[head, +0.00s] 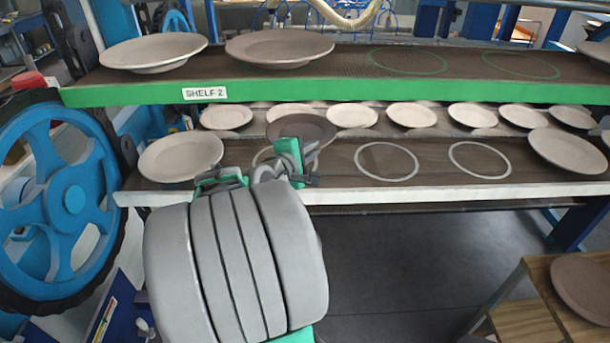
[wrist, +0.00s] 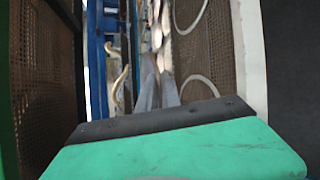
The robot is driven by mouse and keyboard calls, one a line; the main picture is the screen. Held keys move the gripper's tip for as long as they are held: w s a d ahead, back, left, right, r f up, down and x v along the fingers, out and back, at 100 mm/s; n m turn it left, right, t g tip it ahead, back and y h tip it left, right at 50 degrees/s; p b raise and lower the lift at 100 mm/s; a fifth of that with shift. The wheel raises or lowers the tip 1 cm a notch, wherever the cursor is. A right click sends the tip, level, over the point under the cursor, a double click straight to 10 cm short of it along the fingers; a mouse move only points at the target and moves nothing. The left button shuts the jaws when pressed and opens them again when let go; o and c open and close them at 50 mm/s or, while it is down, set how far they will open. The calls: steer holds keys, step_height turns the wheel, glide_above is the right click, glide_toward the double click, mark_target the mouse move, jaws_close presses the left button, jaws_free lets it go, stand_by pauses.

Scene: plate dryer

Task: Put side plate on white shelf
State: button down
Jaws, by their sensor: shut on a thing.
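A dark brown side plate (head: 318,128) is at my gripper (head: 301,152) in the head view. The gripper is shut on it and partly covers its near side. The plate is over the left-middle part of the white shelf (head: 440,193), the lower shelf with the white front edge; its exact height above the shelf is hard to tell. Empty white rings (head: 386,177) mark the shelf, and the ring behind my gripper is partly hidden. In the wrist view the green gripper body (wrist: 180,150) fills the bottom, and I cannot make out the plate there.
Pale plates stand on the white shelf at the left (head: 180,157) and right (head: 567,152), with a row of smaller plates behind. The green shelf (head: 330,92) with larger plates runs above. A wooden stand (head: 525,310) with a brown plate (head: 585,288) is at lower right.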

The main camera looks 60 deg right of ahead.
steer(key=f+b, duration=0.1)
steer(key=w+f, duration=0.1)
steer(key=f, duration=0.1)
steer(key=w+f+b, duration=0.1)
steer(key=shift+w+d+f+b, duration=0.2)
steer(key=shift+f+b, duration=0.05)
steer(key=shift+b, duration=0.05)
steer(key=shift+w+d+f, duration=0.1)
steer(key=shift+w+f, duration=0.05)
steer(key=shift+w, duration=0.15)
steer(key=f+b, duration=0.4)
steer(key=shift+w, duration=0.4)
steer(key=shift+r, duration=0.25)
steer(key=c, duration=1.8)
jaws_free()
steer(key=shift+f, duration=0.1)
